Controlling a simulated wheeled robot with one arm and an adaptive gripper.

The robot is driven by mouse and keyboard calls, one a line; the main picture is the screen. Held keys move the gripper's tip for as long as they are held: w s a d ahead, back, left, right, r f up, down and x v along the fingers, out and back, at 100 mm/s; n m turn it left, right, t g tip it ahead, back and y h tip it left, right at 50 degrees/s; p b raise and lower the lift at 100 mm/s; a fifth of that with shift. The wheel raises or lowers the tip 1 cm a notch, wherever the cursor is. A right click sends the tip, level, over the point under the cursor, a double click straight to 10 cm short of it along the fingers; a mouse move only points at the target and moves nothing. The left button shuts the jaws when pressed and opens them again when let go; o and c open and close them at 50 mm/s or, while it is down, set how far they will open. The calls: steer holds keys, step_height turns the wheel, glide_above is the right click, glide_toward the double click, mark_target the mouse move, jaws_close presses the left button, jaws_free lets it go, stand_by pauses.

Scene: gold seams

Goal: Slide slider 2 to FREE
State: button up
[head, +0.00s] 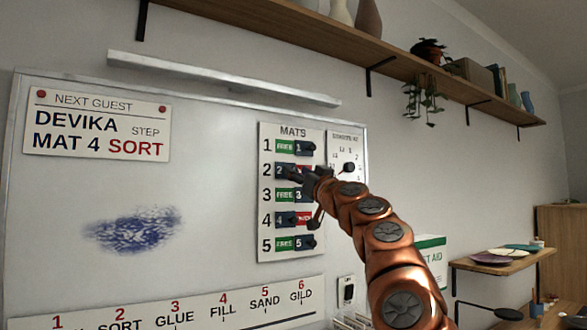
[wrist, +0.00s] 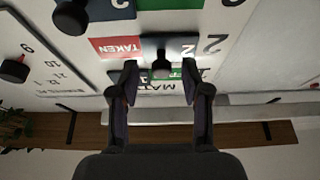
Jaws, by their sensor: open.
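The MATS board (head: 291,255) has several numbered rows of sliders. Slider 2 (head: 283,169) is a dark blue tile at the left end of its row. In the upside-down wrist view, slider 2 (wrist: 178,46) has red TAKEN (wrist: 118,47) exposed beside it, and no green shows in its row. My gripper (head: 306,173) is at row 2 and hides its right part in the head view. In the wrist view my gripper (wrist: 160,72) is open, with slider 2's black knob (wrist: 162,70) between the fingertips and a gap on each side.
Slider 1 (head: 303,147) is just above, and slider 3 (head: 299,195) is just below; both rows show green FREE. Slider 4 (head: 286,218) sits left with red showing. A dial panel (head: 346,142) stands close on the right. A shelf (head: 330,52) runs above.

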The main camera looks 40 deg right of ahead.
steer(key=shift+w+a+r, duration=0.1)
steer(key=shift+w+r, duration=0.05)
steer(key=shift+w, duration=0.35)
steer(key=shift+c, duration=0.3)
jaws_close()
